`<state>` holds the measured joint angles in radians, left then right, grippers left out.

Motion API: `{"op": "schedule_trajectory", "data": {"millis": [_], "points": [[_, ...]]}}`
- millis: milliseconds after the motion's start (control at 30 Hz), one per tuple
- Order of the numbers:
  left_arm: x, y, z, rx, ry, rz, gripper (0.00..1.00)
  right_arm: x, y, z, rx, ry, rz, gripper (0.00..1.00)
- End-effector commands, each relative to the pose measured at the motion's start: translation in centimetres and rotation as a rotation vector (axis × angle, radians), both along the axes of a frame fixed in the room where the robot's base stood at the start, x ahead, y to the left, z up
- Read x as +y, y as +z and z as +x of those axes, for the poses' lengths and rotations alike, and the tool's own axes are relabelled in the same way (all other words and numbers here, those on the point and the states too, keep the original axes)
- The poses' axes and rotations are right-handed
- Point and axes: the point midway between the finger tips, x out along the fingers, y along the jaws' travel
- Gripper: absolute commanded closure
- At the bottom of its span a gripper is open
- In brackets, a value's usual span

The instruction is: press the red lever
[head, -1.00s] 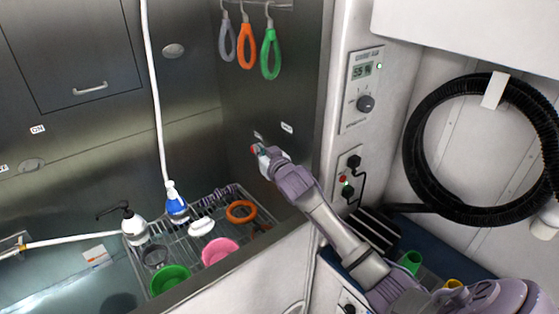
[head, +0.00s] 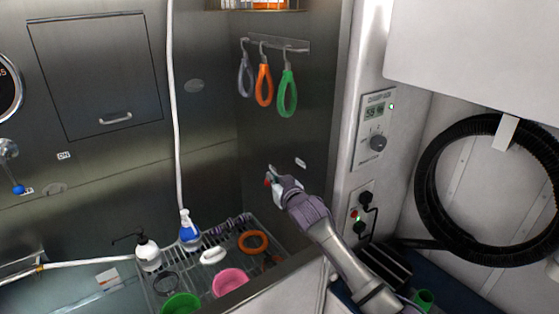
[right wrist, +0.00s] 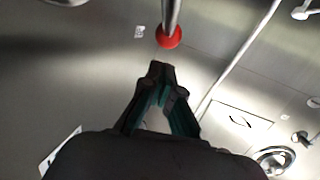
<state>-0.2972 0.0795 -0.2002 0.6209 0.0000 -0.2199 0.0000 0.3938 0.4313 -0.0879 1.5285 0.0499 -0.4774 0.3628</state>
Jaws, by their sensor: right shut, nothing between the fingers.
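The red lever shows in the right wrist view as a metal rod ending in a red ball (right wrist: 169,38). In the head view only a small bit of its red knob (head: 267,182) shows, at the dark side wall of the tub, beside my gripper. My right gripper (head: 275,182) is shut and empty, close to the lever. In the right wrist view its fingertips (right wrist: 160,68) sit just below the red ball, with a small gap in the picture; whether they touch is unclear. My left gripper is not in view.
Grey, orange and green loops (head: 287,95) hang above the lever. Below, a wire rack (head: 217,243) holds a pink bowl (head: 230,281), a green bowl (head: 181,304) and bottles. A control panel (head: 374,128) and a black coiled hose (head: 430,190) are to the right. A blue-knobbed lever (head: 18,188) is far left.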

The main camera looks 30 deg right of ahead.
Motion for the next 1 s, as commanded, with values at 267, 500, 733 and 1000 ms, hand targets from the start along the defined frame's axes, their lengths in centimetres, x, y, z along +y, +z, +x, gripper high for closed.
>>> {"op": "schedule_trajectory", "data": {"millis": [267,500,733,1000], "points": [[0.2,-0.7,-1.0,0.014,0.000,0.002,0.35,0.9,5.9,-1.7,-0.006,0.001,-0.003,1.00],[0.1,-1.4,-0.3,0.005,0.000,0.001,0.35,1.5,9.4,-3.0,-0.003,0.001,0.000,1.00],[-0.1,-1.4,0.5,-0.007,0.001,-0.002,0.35,1.7,10.2,-3.3,0.001,0.001,0.000,1.00],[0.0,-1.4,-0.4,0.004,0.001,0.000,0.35,1.6,10.2,-3.3,0.001,0.000,0.000,1.00]]}}
